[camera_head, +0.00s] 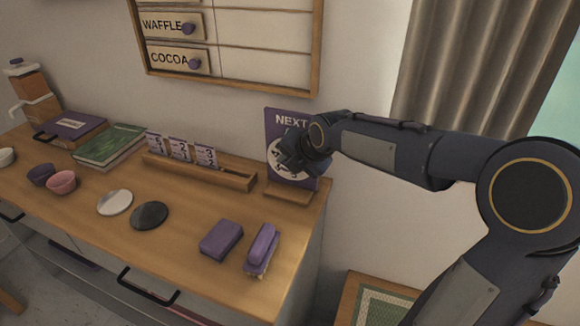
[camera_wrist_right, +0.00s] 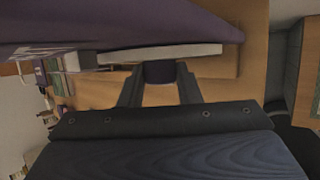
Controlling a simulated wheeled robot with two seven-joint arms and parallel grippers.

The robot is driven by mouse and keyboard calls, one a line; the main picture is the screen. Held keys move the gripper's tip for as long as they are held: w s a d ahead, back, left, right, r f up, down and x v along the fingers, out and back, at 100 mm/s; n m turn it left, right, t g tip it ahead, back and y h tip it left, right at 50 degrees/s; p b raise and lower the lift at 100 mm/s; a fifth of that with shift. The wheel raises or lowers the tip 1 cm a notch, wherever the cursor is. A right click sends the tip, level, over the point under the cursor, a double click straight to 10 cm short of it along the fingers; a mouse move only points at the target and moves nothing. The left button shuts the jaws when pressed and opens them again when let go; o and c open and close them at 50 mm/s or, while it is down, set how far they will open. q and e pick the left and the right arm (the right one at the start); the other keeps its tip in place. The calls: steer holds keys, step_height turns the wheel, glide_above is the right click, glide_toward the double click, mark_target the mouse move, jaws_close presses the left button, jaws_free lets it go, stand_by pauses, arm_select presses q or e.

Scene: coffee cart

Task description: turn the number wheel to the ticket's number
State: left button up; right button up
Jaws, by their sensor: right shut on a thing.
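The purple NEXT sign (camera_head: 276,122) stands on a wooden base at the right end of the counter. Its white number wheel (camera_head: 274,158) is mostly hidden behind my right gripper (camera_head: 292,158), and I cannot read its number. In the right wrist view the wheel's pale edge (camera_wrist_right: 185,52) lies along the purple board (camera_wrist_right: 90,25). My right gripper (camera_wrist_right: 159,85) is shut on the wheel's dark knob (camera_wrist_right: 158,72), with a finger on each side. Several white-and-purple tickets (camera_head: 181,150) stand in a wooden rack (camera_head: 215,177) left of the sign; their numbers are too small to read surely. My left gripper is out of view.
A purple block (camera_head: 221,240) and a purple stapler-like thing (camera_head: 262,248) lie at the front right of the counter (camera_head: 190,262). A white disc (camera_head: 115,202) and a black disc (camera_head: 150,215) lie further left. Bowls (camera_head: 61,182) and books (camera_head: 110,146) stand at the left.

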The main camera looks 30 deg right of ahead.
steer(key=o, duration=1)
steer(key=shift+c, duration=0.2)
steer(key=v, duration=0.7)
steer(key=shift+s+r, duration=0.25)
steer(key=shift+r, duration=0.05)
steer(key=shift+d, duration=0.1)
